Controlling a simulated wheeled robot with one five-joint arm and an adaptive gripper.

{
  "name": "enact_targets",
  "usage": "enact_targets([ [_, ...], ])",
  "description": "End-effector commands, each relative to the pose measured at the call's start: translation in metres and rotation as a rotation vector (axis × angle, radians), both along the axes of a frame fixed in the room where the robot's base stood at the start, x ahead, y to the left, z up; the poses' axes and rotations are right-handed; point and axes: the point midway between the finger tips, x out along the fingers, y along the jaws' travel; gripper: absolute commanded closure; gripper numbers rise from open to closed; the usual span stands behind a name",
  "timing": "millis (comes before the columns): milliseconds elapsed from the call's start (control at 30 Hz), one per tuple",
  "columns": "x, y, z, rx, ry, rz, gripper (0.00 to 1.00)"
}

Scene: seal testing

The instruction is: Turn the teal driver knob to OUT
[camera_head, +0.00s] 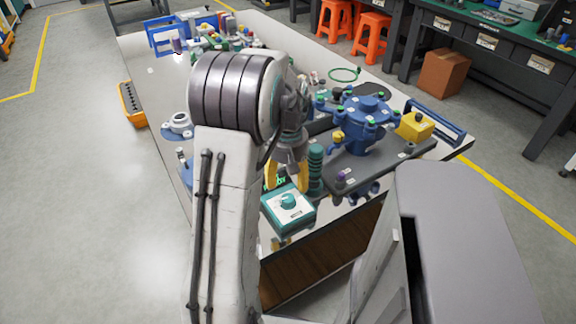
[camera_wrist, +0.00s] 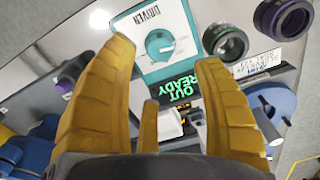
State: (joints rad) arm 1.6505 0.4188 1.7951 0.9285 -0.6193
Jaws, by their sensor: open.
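The teal driver knob (camera_head: 288,201) sits on a teal-edged box with a white top (camera_head: 296,215) at the table's front edge. In the wrist view the knob (camera_wrist: 160,43) shows beyond my fingers, on a panel lettered DRIVER (camera_wrist: 153,22). Its pointer direction is too small to tell. A dark display (camera_wrist: 181,86) beside the panel shows OUT and READY in green. My gripper (camera_head: 287,184) is open and empty, with yellow fingers pointing down above and just behind the box. In the wrist view my gripper (camera_wrist: 164,54) has its fingers spread wide, apart from the knob.
A dark green ribbed cylinder (camera_head: 315,168) stands close right of my fingers. A blue flanged housing (camera_head: 365,125) and a yellow box (camera_head: 414,126) stand on a dark plate farther right. Dark rings (camera_wrist: 226,41) lie near the panel. The table's left part has bare room.

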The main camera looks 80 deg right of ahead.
Motion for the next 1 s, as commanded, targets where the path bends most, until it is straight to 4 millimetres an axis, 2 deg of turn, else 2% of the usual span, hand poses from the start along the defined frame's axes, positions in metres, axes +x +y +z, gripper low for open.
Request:
enact_targets([
  [200,0.000,0.000,0.029,-0.001,0.000,0.000,0.39],
  [400,0.000,0.000,0.042,-0.001,-0.001,0.000,0.39],
  [1000,0.000,0.000,0.045,0.001,0.000,0.000,0.39],
])
